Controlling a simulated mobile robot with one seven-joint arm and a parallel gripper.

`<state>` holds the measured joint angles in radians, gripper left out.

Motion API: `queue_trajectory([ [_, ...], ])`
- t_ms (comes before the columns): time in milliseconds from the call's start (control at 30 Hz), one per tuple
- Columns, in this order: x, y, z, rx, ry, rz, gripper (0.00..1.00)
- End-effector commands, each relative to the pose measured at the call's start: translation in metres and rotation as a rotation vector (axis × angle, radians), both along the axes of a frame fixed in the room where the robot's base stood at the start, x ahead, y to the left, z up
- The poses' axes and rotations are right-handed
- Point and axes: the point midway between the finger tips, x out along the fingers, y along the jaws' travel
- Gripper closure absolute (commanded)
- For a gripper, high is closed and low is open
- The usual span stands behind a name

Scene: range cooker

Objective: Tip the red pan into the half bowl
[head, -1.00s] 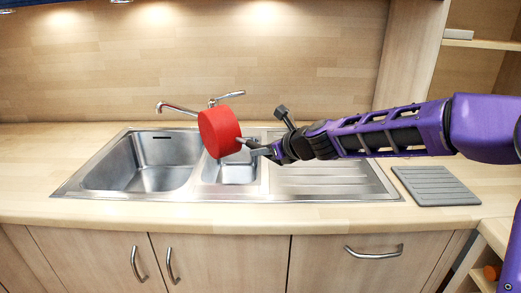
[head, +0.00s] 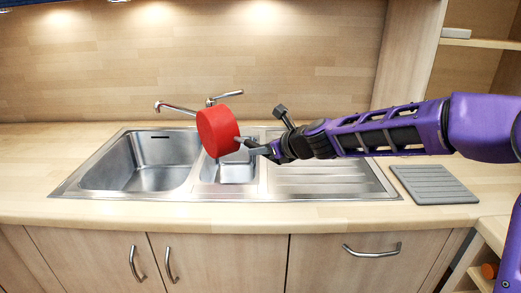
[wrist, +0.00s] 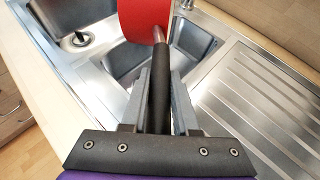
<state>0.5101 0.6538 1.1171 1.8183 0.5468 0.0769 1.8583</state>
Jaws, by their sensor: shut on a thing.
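The red pan (head: 218,131) is in the air over the sink, tilted on its side with its round base facing left and up in the head view. My gripper (head: 262,148) is shut on the pan's dark handle, which runs between the fingers (wrist: 159,98) in the wrist view. The red pan (wrist: 143,18) shows at the top there. The half bowl (head: 236,172) is the small middle basin of the steel sink, below the pan. The pan's inside is hidden in both views, and I cannot tell whether anything is in it.
The large basin (head: 140,165) lies left of the half bowl. The ribbed drainer (head: 320,180) lies to the right. The tap (head: 178,107) stands behind the pan. A grey ribbed mat (head: 434,184) lies on the worktop at the right.

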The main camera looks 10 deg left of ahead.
Motion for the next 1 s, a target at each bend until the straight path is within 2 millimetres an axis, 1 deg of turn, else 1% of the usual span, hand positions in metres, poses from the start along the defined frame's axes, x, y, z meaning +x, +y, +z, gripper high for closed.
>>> queue_trajectory([
  [600,0.0075,-0.0061,0.0017,0.086,0.083,0.002,1.00],
  [1000,0.0076,-0.0062,0.0013,0.090,0.088,0.002,1.00],
])
